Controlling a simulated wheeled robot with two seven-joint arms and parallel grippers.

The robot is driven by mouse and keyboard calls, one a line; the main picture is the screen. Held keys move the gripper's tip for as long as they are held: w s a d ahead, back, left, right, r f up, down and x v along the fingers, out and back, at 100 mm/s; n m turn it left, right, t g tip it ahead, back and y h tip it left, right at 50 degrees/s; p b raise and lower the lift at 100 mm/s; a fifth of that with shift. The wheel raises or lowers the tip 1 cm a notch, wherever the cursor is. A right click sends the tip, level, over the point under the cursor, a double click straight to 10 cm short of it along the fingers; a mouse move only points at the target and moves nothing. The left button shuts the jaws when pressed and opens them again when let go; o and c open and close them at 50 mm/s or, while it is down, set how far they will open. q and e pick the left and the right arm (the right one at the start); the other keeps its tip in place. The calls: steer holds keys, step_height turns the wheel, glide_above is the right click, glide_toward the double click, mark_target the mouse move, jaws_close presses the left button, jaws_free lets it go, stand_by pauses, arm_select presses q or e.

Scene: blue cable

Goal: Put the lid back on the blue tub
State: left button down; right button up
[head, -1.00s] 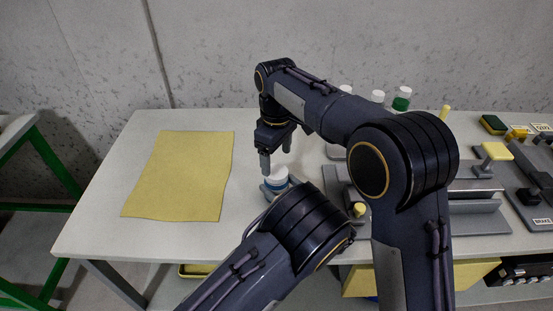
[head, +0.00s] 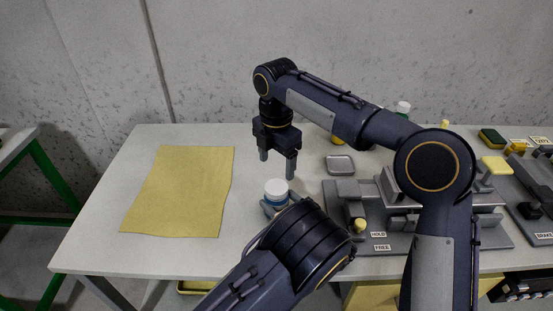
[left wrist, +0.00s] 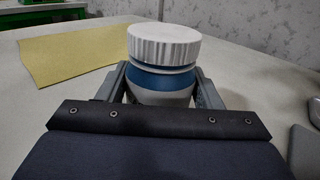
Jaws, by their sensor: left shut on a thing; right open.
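The blue tub (left wrist: 162,88) is a white container with a blue band, upright near the front of the table. It also shows in the head view (head: 274,200). The white ribbed lid (left wrist: 164,45) sits on top of it, over the mouth; I cannot tell how tightly. It is the white disc in the head view (head: 276,186). My left gripper (left wrist: 162,95) is shut around the tub's body, one finger on each side; its arm partly hides the tub in the head view. My right gripper (head: 278,168) is open and empty, pointing down just above the lid, apart from it.
A yellow mat (head: 180,192) lies flat on the left of the table. A small grey tray (head: 340,165) lies right of the tub. A grey fixture (head: 375,215) with HOLD and FREE labels stands further right, partly behind my right arm. A white-capped bottle (head: 402,108) stands at the back.

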mark_target(276, 187)
steer(key=shift+r, duration=0.1)
stand_by(0.3)
steer(key=shift+f, duration=4.05)
steer(key=shift+c, duration=0.4)
